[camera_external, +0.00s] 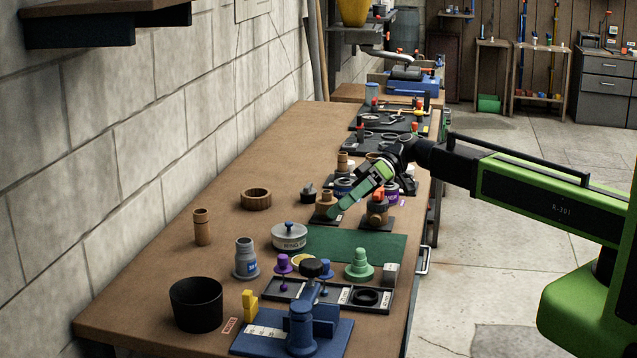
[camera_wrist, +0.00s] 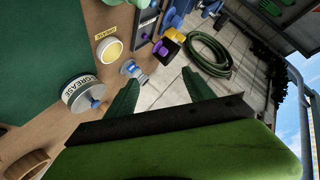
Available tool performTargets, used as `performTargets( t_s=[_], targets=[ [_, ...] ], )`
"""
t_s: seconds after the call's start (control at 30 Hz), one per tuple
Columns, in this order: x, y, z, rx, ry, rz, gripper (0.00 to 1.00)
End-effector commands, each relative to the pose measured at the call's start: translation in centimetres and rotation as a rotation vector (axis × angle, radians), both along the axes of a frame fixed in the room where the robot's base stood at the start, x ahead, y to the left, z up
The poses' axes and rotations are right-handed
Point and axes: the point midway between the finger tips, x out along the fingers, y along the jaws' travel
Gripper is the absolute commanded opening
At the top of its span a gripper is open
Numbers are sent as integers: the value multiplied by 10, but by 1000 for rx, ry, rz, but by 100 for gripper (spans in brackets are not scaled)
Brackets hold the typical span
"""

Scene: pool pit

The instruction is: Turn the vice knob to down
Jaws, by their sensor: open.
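The blue vice (camera_external: 301,328) stands on a blue base plate (camera_external: 338,345) at the near end of the workbench in the external view. A black knob (camera_external: 313,268) tops its tilted blue stem. A pale strip with small markings lies on the plate, too small to read. My gripper (camera_external: 338,209) is open, its green fingers pointing down and left above the bench, well behind the vice and apart from it. In the wrist view my gripper (camera_wrist: 162,82) shows two separated green fingers with nothing between them. I cannot make out the vice knob clearly in the wrist view.
A green mat (camera_external: 355,245), a grease tin (camera_external: 289,237) and a black tray (camera_external: 378,308) with small parts lie between my gripper and the vice. A black cup (camera_external: 196,304) and yellow block (camera_external: 249,303) stand left of the vice. Bare bench lies along the wall.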

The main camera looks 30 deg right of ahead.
Motion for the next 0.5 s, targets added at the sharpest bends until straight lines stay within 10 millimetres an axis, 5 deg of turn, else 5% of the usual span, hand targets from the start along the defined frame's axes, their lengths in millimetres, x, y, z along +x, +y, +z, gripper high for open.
performTargets(
  t_s=[0.33, 0.5],
  targets=[
    [14, -42, 53, 429, -471, -85, 62],
    [-48, 22, 29, 476, -504, 148, 62]
  ],
)
